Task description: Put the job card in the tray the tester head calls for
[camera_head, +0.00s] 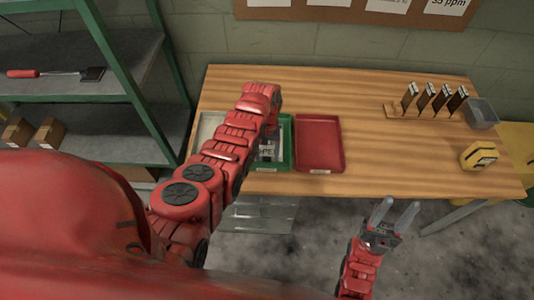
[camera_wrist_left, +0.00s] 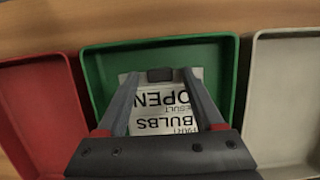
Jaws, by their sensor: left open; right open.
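The white job card (camera_wrist_left: 185,125) shows through my left gripper in the left wrist view, with "BULBS" and "OPEN" printed upside down. It appears to lie in the green tray (camera_wrist_left: 100,62). My left gripper (camera_wrist_left: 160,78) is open above the card, and a small dark block shows at the card's far edge. In the head view, my left arm partly covers the green tray (camera_head: 288,140) and the card (camera_head: 268,150). The red tray (camera_head: 319,143) is empty on the right; a pale grey tray (camera_head: 207,130) is on the left. My right gripper (camera_head: 393,214) is open and empty, off the table's front edge.
A green-framed shelf (camera_head: 80,90) is at the left.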

